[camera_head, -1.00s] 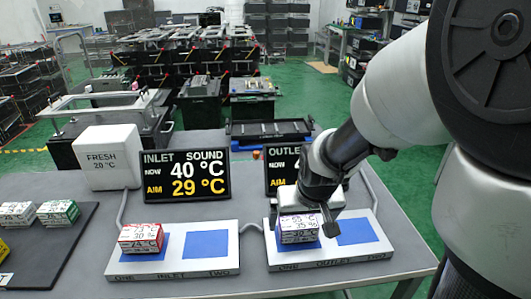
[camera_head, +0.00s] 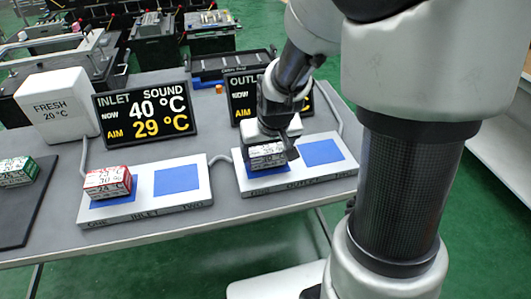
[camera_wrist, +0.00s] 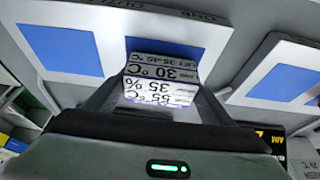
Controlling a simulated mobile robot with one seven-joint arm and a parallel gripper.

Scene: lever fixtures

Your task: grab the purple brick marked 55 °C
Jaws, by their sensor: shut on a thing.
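The brick marked 55 °C (camera_head: 268,156) is white with printed text and faint purple edging. It is at the left blue square (camera_head: 258,171) of the outlet block (camera_head: 298,180). My gripper (camera_head: 272,142) is over it from above and shut on it. In the wrist view the brick (camera_wrist: 161,76) is between the two fingers, its text upside down, reading 55 °C, 35 % and 30 °C. I cannot tell whether it still touches the square.
A red-edged brick (camera_head: 108,182) sits on the left square of the inlet block (camera_head: 148,204). That block's right square (camera_head: 177,179) and the outlet's right square (camera_head: 321,152) are empty. The inlet display (camera_head: 147,113) reads 40 °C, aim 29 °C. A green-edged brick (camera_head: 17,172) is at far left.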

